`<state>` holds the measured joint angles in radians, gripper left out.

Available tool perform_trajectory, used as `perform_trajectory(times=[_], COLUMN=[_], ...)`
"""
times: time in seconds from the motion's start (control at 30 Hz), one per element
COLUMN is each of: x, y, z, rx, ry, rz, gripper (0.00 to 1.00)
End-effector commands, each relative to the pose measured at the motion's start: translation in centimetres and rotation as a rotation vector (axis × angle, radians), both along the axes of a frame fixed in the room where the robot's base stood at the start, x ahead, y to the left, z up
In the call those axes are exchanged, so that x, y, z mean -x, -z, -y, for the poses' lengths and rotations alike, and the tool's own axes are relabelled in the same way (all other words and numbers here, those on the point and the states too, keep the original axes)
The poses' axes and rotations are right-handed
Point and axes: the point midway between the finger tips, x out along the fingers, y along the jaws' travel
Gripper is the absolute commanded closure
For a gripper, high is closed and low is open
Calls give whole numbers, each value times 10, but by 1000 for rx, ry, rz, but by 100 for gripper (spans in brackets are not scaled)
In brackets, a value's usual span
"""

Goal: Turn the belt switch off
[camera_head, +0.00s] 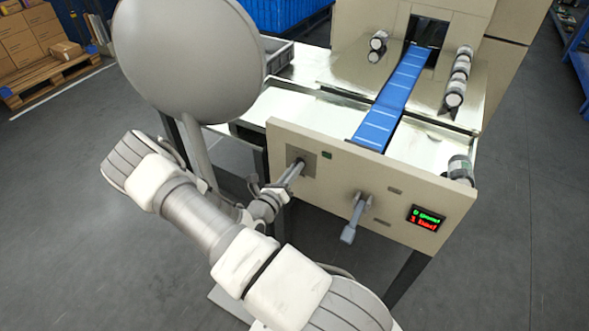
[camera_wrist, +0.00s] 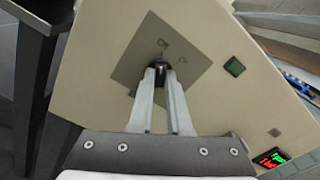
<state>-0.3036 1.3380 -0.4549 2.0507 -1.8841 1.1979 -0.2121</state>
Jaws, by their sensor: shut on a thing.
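The belt switch (camera_wrist: 160,66) is a small dark knob on a grey square plate (camera_head: 308,157) on the beige front panel (camera_head: 340,170) of the machine. My gripper (camera_wrist: 160,76) is at the plate, its two fingers closed around the knob. In the head view my gripper (camera_head: 296,168) reaches the plate from the front left and hides the knob. The plate also shows in the wrist view (camera_wrist: 185,85), turned like a diamond, with small dark marks around the knob. I cannot read the knob's setting.
A grey lever (camera_head: 353,217) sticks out of the panel to the right. A lit display (camera_head: 427,218) with green and red text is farther right. A small dark green square (camera_head: 327,155) sits beside the plate. A blue belt (camera_head: 395,98) runs above, with several cans (camera_head: 457,80) beside it.

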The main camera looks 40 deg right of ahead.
Motion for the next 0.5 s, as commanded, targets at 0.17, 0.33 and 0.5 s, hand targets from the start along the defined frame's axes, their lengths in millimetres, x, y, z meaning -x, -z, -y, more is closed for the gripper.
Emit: perform_trajectory(times=[0.17, 0.33, 0.5], x=[0, 0, 0], y=[1, 1, 0], z=[-1, -1, 0], rx=[-2, -1, -1], ry=[-1, 0, 0], rz=[-2, -1, -1], gripper=[82, 54, 54])
